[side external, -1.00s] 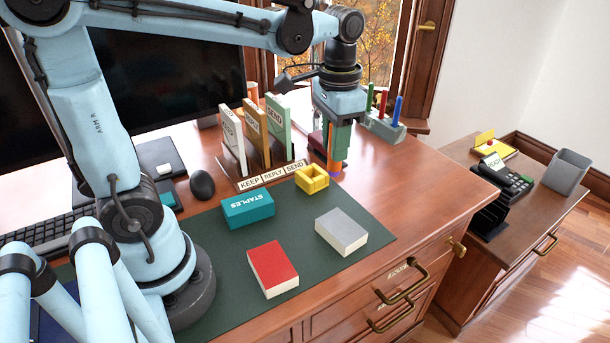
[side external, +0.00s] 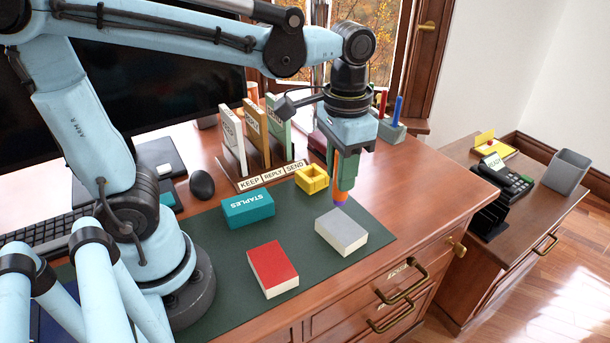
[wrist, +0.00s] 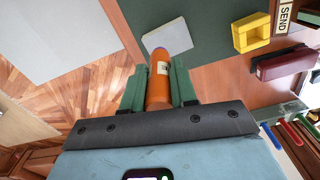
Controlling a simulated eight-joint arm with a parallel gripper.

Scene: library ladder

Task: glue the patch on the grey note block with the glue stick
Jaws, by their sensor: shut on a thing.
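The grey note block (side external: 341,231) lies on the dark green desk mat (side external: 215,275), at its right part. Its top is a plain pale grey, and it also shows in the wrist view (wrist: 168,36). My gripper (side external: 344,180) is shut on the orange glue stick (wrist: 158,84), held upright between green fingers. The glue stick's purple tip (side external: 340,198) points down, above the far edge of the grey block. In the wrist view the tip overlaps the block's lower edge. I cannot tell whether it touches. No separate patch stands out on the block.
A red note block (side external: 272,268), a teal staples box (side external: 248,208) and a yellow holder (side external: 312,179) stand near the grey block. Behind are the upright KEEP, REPLY and SEND slots (side external: 268,176) and a pen stand (side external: 392,131).

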